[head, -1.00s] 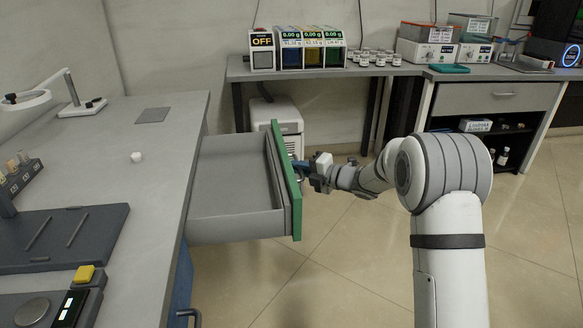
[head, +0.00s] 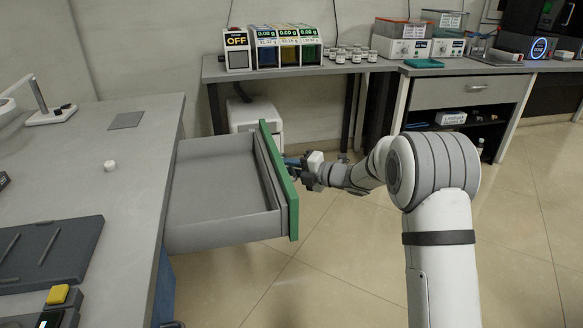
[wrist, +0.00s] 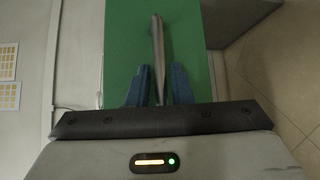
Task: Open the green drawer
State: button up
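The green drawer (head: 279,180) stands far out of the left desk, its grey inside (head: 215,190) empty in the head view. Its green front also fills the upper middle of the wrist view (wrist: 125,45). A grey bar handle (wrist: 157,50) stands out from that front. My gripper (wrist: 159,85) has one blue finger on each side of the handle, with a narrow gap visible on both sides. The fingers are apart and around the handle. In the head view my gripper (head: 292,165) is at the outer face of the drawer front, and the handle is mostly hidden there.
A back bench (head: 300,70) holds dispensers and jars. A cabinet (head: 465,92) stands at the back right. Tiled floor (head: 330,265) is clear before the drawer.

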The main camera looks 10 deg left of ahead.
jog(key=shift+d, duration=0.1)
jog(key=p+v, duration=0.2)
jog(key=v, duration=0.5)
jog(key=shift+d, duration=0.25)
jog(key=shift+s+r, duration=0.1)
